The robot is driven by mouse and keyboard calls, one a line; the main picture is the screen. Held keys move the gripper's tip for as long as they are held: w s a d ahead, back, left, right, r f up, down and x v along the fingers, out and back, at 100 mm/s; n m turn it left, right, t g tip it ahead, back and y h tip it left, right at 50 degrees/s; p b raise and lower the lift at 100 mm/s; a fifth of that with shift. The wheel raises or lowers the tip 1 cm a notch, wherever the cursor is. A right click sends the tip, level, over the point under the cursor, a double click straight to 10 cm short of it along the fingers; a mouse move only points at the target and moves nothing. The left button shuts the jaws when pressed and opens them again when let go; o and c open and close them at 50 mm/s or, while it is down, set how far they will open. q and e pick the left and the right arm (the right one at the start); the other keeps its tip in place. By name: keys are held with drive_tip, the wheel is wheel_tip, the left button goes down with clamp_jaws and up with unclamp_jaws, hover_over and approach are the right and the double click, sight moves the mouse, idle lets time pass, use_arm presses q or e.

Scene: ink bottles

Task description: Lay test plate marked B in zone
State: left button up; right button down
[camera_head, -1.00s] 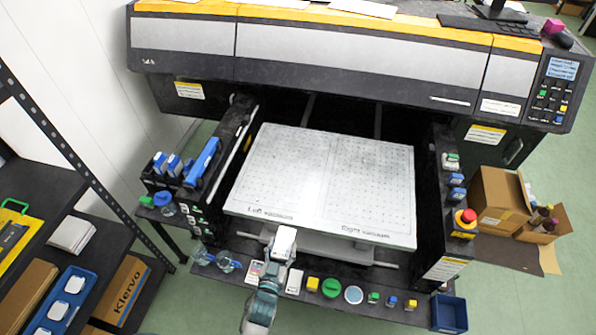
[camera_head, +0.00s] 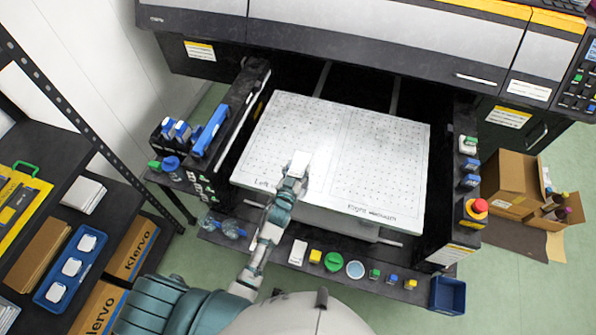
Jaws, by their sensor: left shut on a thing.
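My left gripper (camera_head: 296,174) is shut on a small white plate (camera_head: 300,162) and holds it over the front middle of the white perforated print bed. Whether the plate touches the bed cannot be told, and no letter on it can be read. The print bed (camera_head: 372,140) is split by a faint line into a left zone, lettered "Left" with the rest hidden by my gripper, and a right zone lettered "Right vacuum". The plate is near the left zone's front, close to the dividing line. My right gripper is not in view.
A red stop button (camera_head: 476,208) stands right of the bed. Most of the bed is clear.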

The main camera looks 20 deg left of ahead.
sight(298, 173)
use_arm(q)
drive_tip(key=shift+w, duration=0.3)
drive_tip(key=shift+f, duration=1.7)
drive_tip(key=o, duration=1.2)
drive_tip(key=shift+f, duration=0.1)
